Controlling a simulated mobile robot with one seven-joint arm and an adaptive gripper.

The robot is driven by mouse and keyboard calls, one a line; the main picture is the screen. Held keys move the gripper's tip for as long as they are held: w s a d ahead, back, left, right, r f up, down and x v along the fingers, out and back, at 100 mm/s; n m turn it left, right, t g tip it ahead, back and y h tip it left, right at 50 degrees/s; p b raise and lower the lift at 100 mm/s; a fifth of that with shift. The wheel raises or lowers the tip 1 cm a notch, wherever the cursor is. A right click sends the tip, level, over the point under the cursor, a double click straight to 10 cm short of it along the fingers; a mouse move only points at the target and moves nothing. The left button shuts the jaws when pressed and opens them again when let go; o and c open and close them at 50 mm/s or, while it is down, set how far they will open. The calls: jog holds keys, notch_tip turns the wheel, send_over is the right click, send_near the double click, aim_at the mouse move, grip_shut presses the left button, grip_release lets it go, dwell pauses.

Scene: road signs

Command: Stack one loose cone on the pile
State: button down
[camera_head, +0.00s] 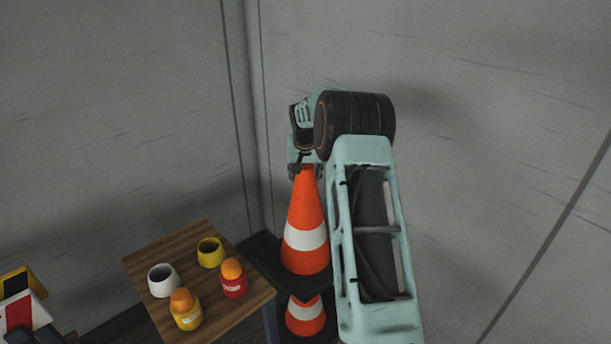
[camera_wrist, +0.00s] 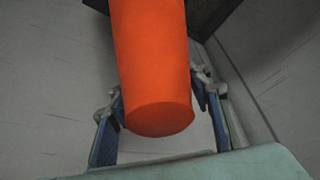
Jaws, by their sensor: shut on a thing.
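An orange cone (camera_head: 306,215) with one white band and a black square base hangs upright, its top in my gripper (camera_head: 307,166). In the wrist view the orange cone top (camera_wrist: 155,70) sits between the two blue-padded fingers. My gripper is shut on this cone near its tip. A second orange and white cone (camera_head: 305,319) stands directly below it in the head view. The held cone's base hides the lower cone's tip. I cannot tell whether the two touch, or whether the lower cone is a pile or a single one.
A small wooden table (camera_head: 213,296) stands to the left, close to the cones. It bears a white cup (camera_head: 163,281), a yellow cup (camera_head: 210,252), and a red jar (camera_head: 233,284) and a yellow jar (camera_head: 187,315) with orange tops. Grey walls meet in a corner behind.

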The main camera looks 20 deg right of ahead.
jog(key=shift+w+f+b, duration=0.1)
jog(key=shift+f+b, duration=11.9)
jog(key=shift+f, duration=7.85)
jog(key=c, duration=1)
grip_release()
jog(key=shift+o, duration=0.2)
jog(key=shift+s+f, duration=0.2)
jog(key=v, duration=1.2)
jog(key=shift+w+r, duration=0.15)
jog(key=shift+r, duration=0.05)
